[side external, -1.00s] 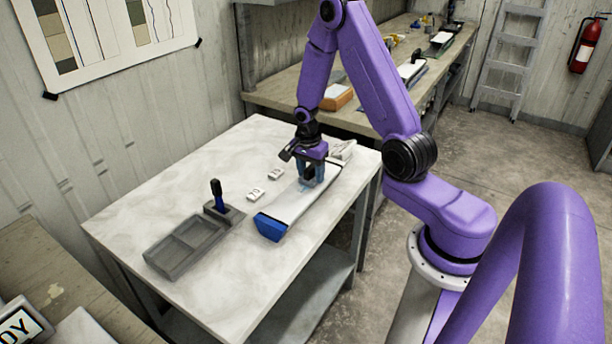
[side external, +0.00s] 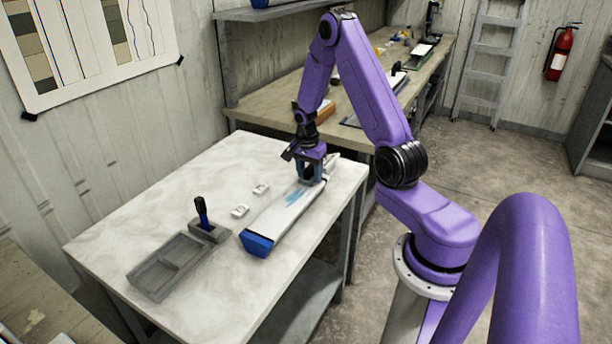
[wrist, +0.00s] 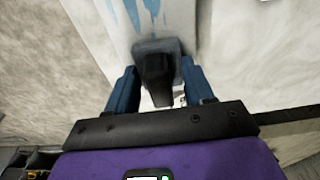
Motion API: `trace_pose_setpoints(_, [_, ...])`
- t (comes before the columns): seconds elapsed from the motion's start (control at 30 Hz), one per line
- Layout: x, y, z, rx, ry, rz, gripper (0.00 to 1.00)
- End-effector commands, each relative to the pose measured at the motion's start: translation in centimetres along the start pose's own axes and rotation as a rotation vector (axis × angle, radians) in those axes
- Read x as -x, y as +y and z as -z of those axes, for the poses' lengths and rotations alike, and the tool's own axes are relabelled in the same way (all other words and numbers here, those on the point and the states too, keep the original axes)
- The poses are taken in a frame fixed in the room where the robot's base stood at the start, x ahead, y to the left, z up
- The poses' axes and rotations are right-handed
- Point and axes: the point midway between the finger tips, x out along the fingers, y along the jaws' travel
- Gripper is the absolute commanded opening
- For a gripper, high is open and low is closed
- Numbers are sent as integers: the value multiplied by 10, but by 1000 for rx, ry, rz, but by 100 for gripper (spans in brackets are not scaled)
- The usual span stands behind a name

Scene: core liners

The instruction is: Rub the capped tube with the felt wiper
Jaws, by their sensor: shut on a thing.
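The capped tube (side external: 277,213) is a long pale piece lying on the table, with a blue cap (side external: 257,243) at its near end. Blue streaks (side external: 296,194) mark its upper face and also show at the top of the wrist view (wrist: 148,12). My gripper (side external: 312,176) is over the tube's far part. In the wrist view, its blue fingers are shut on the felt wiper (wrist: 155,72), a dark handle on a grey block. The wiper's block is at the tube's surface; its underside is hidden, so contact cannot be told.
A grey two-compartment tray (side external: 165,268) sits at the table's near left. Two small white labelled pieces (side external: 240,211) lie left of the tube. The marble-look table's (side external: 130,215) left side is clear.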

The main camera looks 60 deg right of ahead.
Motion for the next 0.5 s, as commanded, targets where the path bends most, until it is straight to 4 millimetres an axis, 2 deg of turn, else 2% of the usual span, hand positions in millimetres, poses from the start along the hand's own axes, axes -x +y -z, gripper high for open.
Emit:
trace_pose_setpoints(0.07, [-1,1,4,0,-1,-2,24])
trace_pose_setpoints(0.5, [4,0,-32,2,0,-2,24])
